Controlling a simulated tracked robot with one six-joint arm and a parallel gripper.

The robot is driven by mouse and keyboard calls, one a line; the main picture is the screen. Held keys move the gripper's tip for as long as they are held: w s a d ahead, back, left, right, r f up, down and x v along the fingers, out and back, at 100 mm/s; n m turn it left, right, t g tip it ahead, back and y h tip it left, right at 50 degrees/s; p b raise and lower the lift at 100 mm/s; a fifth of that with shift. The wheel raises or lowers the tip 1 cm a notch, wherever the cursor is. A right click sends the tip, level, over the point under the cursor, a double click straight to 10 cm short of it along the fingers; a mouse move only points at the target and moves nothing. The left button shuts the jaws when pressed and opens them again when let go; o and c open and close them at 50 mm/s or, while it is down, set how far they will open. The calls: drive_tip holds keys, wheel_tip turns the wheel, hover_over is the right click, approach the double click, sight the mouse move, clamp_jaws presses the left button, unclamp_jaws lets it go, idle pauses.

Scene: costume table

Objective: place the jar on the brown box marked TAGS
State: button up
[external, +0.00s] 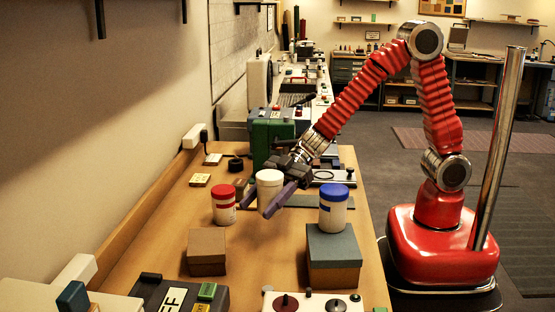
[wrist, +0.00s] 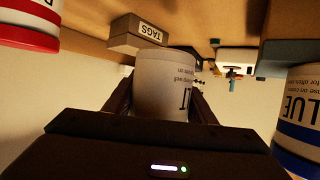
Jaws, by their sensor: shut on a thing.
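The white jar (external: 270,180) is between the fingers of my gripper (external: 258,204), over the table between the other two jars. In the wrist view, which is upside down, the white jar (wrist: 165,85) sits between both fingers, with part of its dark lettering showing. I cannot tell whether its base touches the table. The brown box (external: 206,250) stands on the table nearer the camera, to the left of my gripper, with a bare top. Its TAGS label shows in the wrist view on the brown box (wrist: 138,35), beyond the jar.
A red-lidded jar (external: 223,206) stands close left of my gripper. A control panel (external: 312,302) lies at the front. Bare table lies between the two boxes.

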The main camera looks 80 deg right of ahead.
drive_tip(key=shift+n+g+y, duration=0.6)
drive_tip(key=shift+n+g, duration=0.3)
drive_tip(key=w+a, duration=0.2)
drive_tip(key=w+a+r, duration=0.1)
drive_tip(key=w+a, duration=0.2)
drive_tip(key=w+a+r, duration=0.1)
drive_tip(key=w+a, duration=0.2)
drive_tip(key=shift+a, duration=0.15)
drive_tip(key=w+a+r, duration=0.3)
drive_tip(key=w+r, duration=0.2)
drive_tip(key=w, duration=0.1)
drive_tip(key=shift+r, duration=0.25)
drive_tip(key=shift+f, duration=0.1)
hover_over(196, 248)
drive_tip(key=shift+d+f, duration=0.1)
drive_tip(key=shift+f, duration=2.95)
drive_tip(key=shift+f, duration=1.9)
